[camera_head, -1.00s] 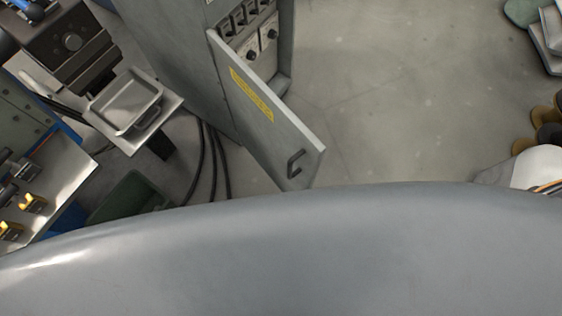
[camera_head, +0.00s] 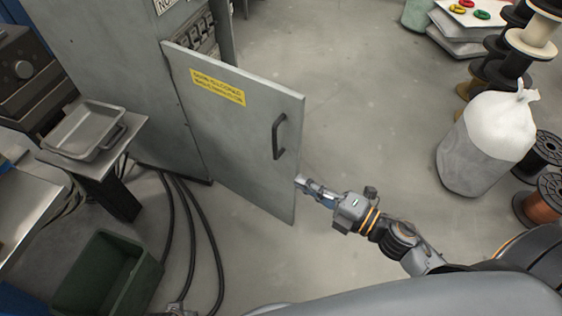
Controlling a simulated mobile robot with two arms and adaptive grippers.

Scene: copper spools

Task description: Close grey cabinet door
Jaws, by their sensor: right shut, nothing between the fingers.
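The grey cabinet (camera_head: 130,70) stands at the upper left. Its door (camera_head: 235,135) is swung open, hinged at its left edge, with a yellow label and a dark handle (camera_head: 279,137) near its free edge. Part of the switch panel inside shows above the door. My right gripper (camera_head: 302,183) is shut and empty, with its tips at the free edge of the door, below the handle. I cannot tell whether the tips touch the door.
A green bin (camera_head: 105,275) and black cables (camera_head: 190,240) lie on the floor at the lower left. A metal tray (camera_head: 85,130) sits on a stand at the left. A white sack (camera_head: 490,140) and several spools (camera_head: 540,205) stand at the right. Floor between door and sack is clear.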

